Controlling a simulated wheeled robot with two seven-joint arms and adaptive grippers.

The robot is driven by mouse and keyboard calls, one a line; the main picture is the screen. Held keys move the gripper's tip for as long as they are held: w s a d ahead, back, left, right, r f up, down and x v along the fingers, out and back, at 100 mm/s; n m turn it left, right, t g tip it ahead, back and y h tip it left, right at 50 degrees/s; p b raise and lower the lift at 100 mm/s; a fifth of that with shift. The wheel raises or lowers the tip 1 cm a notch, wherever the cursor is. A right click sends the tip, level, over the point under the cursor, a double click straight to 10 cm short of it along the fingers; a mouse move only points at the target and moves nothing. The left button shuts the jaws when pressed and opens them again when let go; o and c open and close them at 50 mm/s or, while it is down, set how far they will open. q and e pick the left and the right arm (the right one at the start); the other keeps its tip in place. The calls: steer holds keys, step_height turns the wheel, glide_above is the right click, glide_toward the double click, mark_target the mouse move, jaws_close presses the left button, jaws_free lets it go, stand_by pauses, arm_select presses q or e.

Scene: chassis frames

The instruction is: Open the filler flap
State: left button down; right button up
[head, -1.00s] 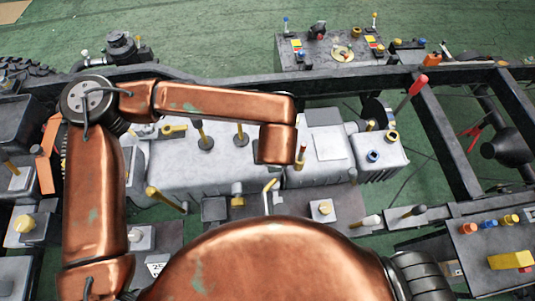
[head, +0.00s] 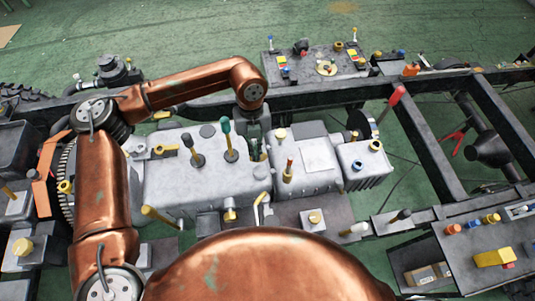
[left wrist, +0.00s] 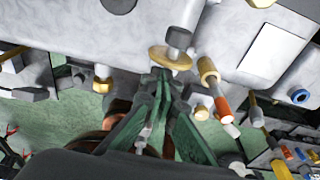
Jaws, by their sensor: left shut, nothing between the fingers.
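My left gripper (head: 257,152) points down over the grey casing (head: 205,180), between the levers and the right-hand block. In the left wrist view its green fingers (left wrist: 161,74) are closed together and empty. Their tips are at or very near the edge of a brass disc (left wrist: 168,60), with a short grey cylinder (left wrist: 180,38) beside it; contact is unclear. This may be the filler flap, but I cannot tell surely. In the head view a small grey round cap (head: 261,172) stands just below the gripper. My right gripper is out of view.
A dark frame rail (head: 325,95) runs behind. A red-handled lever (head: 392,100) rises at the right.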

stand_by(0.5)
arm_select(q)
step_height(320, 180, up, 12)
steer(key=w, duration=0.2)
steer(key=shift+w+a, duration=0.15)
steer(key=shift+a, duration=0.1)
steer(key=shift+f, duration=0.15)
